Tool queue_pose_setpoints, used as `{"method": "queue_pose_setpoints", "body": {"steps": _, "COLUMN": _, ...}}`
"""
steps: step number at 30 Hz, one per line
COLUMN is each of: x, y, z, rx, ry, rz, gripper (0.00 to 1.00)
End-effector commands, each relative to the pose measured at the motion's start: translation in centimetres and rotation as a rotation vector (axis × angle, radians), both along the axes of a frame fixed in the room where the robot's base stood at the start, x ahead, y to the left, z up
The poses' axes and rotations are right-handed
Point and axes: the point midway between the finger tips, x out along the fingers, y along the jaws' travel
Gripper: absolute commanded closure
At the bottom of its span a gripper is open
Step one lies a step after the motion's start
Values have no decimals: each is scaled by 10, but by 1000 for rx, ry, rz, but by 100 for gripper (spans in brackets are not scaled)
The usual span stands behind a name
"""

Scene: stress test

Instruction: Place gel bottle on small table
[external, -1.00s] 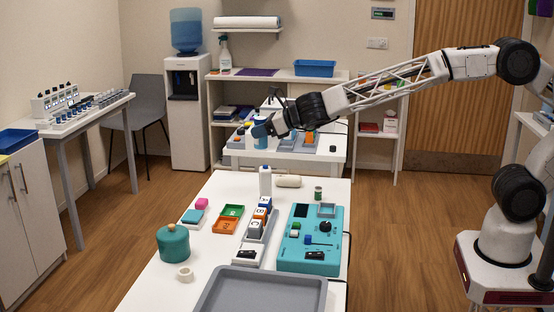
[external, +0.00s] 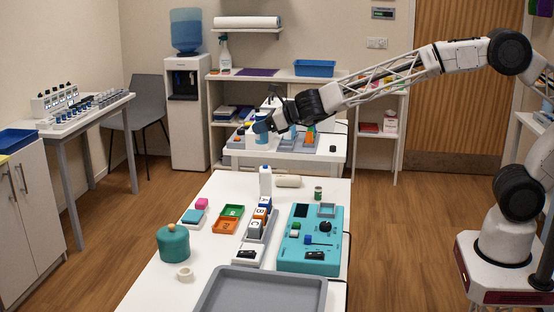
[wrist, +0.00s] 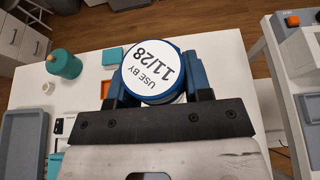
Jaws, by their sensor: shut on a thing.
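A white bottle (external: 265,181) stands upright at the far end of the long white table (external: 222,182). The small white table (external: 238,156) is beyond that table, and my gripper appears in front of or over it.
The small table holds grey trays and an orange-topped block (external: 310,136). A white cylinder (external: 288,181) and a green can (external: 318,193) are near the white bottle. The long table also holds a teal pot (external: 173,244), teal device (external: 315,250) and grey tray (external: 255,294).

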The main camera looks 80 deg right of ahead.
Motion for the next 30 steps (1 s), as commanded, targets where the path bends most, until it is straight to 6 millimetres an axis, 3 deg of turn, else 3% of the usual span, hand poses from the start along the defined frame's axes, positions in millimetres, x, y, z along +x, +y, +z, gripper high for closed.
{"method": "queue_pose_setpoints", "body": {"steps": 15, "x": 4, "y": -104, "z": -15, "rx": -5, "ry": 8, "rz": 0, "gripper": 85}}
{"method": "queue_pose_setpoints", "body": {"steps": 30, "x": -7, "y": -203, "z": -34, "rx": -4, "ry": 7, "rz": -1, "gripper": 85}}
